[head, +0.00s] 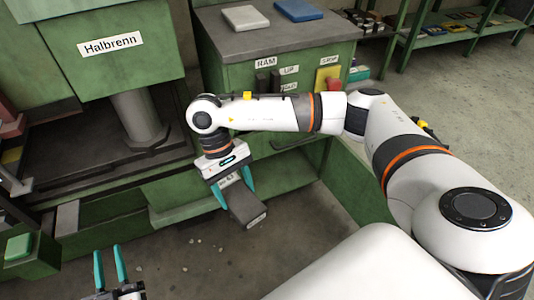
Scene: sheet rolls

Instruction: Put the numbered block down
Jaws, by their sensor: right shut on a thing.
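A dark grey block (247,208) is held between the teal fingers of my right gripper (236,192), near the middle of the head view. The block hangs tilted in the air, in front of the green machine and over the floor. A small light label shows near its upper end, but I cannot read a number on it. My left gripper (109,266) is at the bottom left, its two teal fingers pointing up, apart and empty.
A green press (110,50) marked "Halbrenn" stands at the upper left. A green cabinet (235,75) has a grey top (265,42) bearing a light plate (245,18) and a blue plate (298,10). Shelves (440,38) stand behind at right. A green box (22,250) is at lower left.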

